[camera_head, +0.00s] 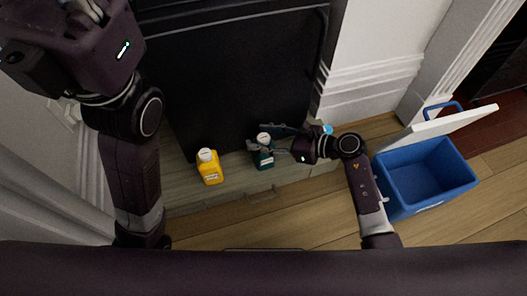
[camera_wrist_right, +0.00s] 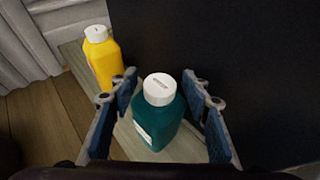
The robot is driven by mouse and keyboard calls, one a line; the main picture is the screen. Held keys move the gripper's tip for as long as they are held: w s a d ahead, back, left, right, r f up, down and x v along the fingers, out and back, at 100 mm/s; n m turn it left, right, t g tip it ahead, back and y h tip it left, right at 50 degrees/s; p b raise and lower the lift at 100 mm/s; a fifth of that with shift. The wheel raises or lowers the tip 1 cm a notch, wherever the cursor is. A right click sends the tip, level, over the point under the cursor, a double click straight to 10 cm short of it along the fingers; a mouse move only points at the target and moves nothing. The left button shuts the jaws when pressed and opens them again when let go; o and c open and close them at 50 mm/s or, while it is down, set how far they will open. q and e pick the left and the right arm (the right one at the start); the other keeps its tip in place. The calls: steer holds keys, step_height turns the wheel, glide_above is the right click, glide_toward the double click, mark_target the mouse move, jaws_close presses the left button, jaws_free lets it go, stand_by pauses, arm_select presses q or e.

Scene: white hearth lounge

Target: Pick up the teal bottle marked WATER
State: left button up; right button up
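The teal bottle (camera_head: 264,158) with a white cap stands upright on a low pale wooden ledge in front of a black cabinet. In the right wrist view the teal bottle (camera_wrist_right: 158,118) stands between the two fingers, with gaps visible on both sides. A pale label shows on its side, but I cannot read the words. My right gripper (camera_head: 268,140) is open around the bottle; in the right wrist view its blue-padded fingers (camera_wrist_right: 160,112) are spread apart. My left gripper (camera_head: 84,10) is raised at the top left, partly cut off, away from the bottle.
A yellow bottle (camera_head: 210,170) with a white cap stands to the left of the teal one. The black cabinet (camera_head: 235,80) rises close behind both. A blue cooler box (camera_head: 425,172) with its white lid open stands on the wooden floor at the right. A small blue thing (camera_head: 327,130) shows behind my right wrist.

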steer(key=shift+f, duration=0.1)
jaws_close()
steer(key=shift+s, duration=0.1)
steer(key=shift+d, duration=0.1)
stand_by(0.3)
